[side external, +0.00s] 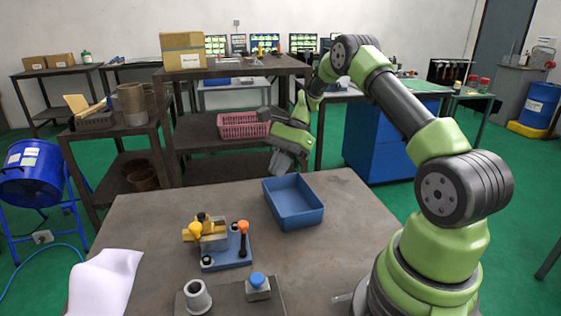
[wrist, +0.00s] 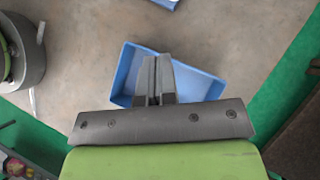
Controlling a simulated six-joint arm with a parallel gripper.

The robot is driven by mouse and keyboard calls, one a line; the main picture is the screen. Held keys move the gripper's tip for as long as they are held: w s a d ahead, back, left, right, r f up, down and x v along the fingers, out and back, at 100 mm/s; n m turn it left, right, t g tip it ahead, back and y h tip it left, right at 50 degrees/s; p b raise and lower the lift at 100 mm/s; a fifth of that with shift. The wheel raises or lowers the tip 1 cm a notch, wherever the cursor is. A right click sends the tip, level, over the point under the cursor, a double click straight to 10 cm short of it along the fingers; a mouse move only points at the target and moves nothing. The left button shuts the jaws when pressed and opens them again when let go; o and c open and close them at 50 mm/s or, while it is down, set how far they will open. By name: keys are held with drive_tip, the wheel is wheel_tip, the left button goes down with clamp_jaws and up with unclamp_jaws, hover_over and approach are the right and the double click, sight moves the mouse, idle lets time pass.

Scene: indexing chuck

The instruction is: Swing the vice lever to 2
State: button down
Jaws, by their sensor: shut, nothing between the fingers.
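The vice (side external: 213,236) sits on a blue base plate (side external: 229,254) on the table, left of the blue bin. It has a grey body with yellow parts. Two levers stand up from it, one with a yellow knob (side external: 195,230) and one dark with an orange knob (side external: 243,228). I cannot read any position numbers. A blue corner at the top edge may be the vice plate.
The open blue bin (side external: 293,222) is empty and also shows in the wrist view (wrist: 125,75). A blue-topped block (side external: 258,287) and a grey hollow cylinder (side external: 197,296) stand at the front. White paper (side external: 105,280) lies at the left edge. The table (side external: 150,215) is otherwise clear.

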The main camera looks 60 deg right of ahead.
drive_tip(key=v, duration=0.2)
approach(243, 238)
drive_tip(key=d+f, duration=0.1)
drive_tip(key=w+d+f, duration=0.1)
drive_tip(key=d, duration=0.1)
drive_tip(key=shift+f, duration=0.25)
drive_tip(key=a, duration=0.2)
drive_tip(key=a+f, duration=0.1)
drive_tip(key=shift+w+a+n, duration=0.15)
drive_tip(key=shift+w+n, duration=0.15)
drive_tip(key=shift+w+a+f, duration=0.1)
drive_tip(key=shift+a, duration=0.35)
drive_tip(key=shift+w+a+f, duration=0.1)
drive_tip(key=shift+w+a, duration=0.3)
drive_tip(key=shift+a, duration=0.2)
drive_tip(key=shift+s, duration=0.1)
